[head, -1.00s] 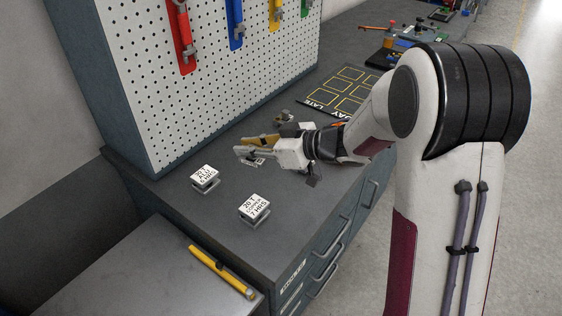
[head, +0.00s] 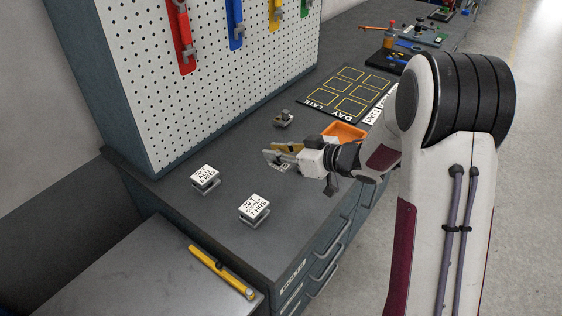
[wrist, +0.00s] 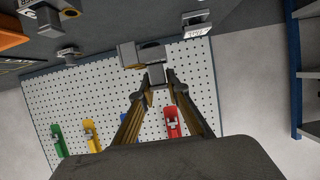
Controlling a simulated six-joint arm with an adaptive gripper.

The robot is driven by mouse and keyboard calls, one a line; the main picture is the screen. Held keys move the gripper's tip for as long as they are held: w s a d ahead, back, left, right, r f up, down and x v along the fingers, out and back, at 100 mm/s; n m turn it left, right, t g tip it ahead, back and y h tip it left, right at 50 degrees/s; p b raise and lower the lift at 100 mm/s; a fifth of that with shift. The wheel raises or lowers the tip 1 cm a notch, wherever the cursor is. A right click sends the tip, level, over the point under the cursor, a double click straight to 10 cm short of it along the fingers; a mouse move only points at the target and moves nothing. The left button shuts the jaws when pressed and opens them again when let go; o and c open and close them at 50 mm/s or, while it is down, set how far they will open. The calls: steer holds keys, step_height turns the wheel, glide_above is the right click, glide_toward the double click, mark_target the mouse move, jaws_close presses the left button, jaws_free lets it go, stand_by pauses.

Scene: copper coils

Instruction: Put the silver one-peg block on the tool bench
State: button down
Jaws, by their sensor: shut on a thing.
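My gripper (head: 274,157) is shut on a small silver-grey block and holds it above the dark tool bench (head: 218,220). The held block shows beyond the fingertips in the wrist view (wrist: 144,54). In the head view the fingers partly hide it, so its peg is hard to make out. Another small grey block-like piece (head: 283,118) stands on the bench behind my gripper, near the pegboard.
Two labelled white signs, ALU (head: 205,177) and COPPER (head: 254,207), stand on the near bench. An orange tray (head: 344,132) and a yellow-outlined black board (head: 348,92) lie farther back. A pegboard (head: 210,75) rises at left.

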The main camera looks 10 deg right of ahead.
mark_target(277, 169)
steer(key=shift+f, duration=3.1)
steer(key=shift+f, duration=1.85)
steer(key=shift+f, duration=0.15)
steer(key=c, duration=2)
jaws_free()
steer(key=shift+o, duration=0.2)
steer(key=v, duration=1.2)
